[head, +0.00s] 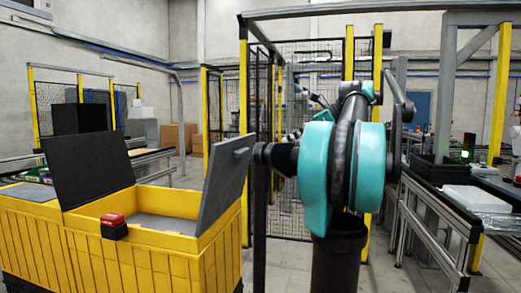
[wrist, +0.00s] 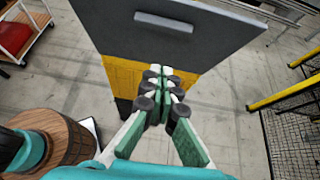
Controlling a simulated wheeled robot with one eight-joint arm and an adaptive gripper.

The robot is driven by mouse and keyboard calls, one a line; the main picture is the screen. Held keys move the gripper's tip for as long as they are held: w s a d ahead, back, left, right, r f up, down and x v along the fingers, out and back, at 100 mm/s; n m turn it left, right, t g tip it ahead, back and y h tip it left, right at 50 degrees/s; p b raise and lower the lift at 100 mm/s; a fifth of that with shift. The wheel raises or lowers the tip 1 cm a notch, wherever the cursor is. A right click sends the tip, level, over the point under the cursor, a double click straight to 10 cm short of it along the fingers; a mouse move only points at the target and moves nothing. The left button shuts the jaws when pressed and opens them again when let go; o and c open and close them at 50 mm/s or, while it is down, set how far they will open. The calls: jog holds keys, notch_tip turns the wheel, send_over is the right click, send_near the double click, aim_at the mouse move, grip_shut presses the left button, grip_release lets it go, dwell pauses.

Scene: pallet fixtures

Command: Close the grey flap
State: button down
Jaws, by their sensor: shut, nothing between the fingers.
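The grey flap (head: 224,184) stands open and tilted up at the right end of the yellow crate (head: 150,262) in the head view. A small handle (head: 242,152) is near its upper edge. In the wrist view the grey flap (wrist: 200,50) fills the top, with its pale handle (wrist: 165,21) above the fingers. My gripper (wrist: 162,74) is shut and empty, in front of the flap's outer face and the yellow crate side. I cannot tell whether the fingertips touch the flap.
A dark flap (head: 90,165) stands open on the crate's left part. A red and black box (head: 113,226) sits on the crate's front edge. A wooden barrel (wrist: 50,145) and a trolley (wrist: 22,35) show in the wrist view. Mesh fencing (wrist: 295,135) is at the right.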

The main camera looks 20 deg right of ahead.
send_near(244, 155)
notch_tip(244, 155, down, 4)
jog(key=shift+w+a+r, duration=0.2)
jog(key=shift+w+a, duration=0.55)
jog(key=shift+a, duration=0.25)
jog(key=shift+w+a+r, duration=0.25)
jog(key=shift+w+a, duration=0.55)
jog(key=shift+a, duration=0.2)
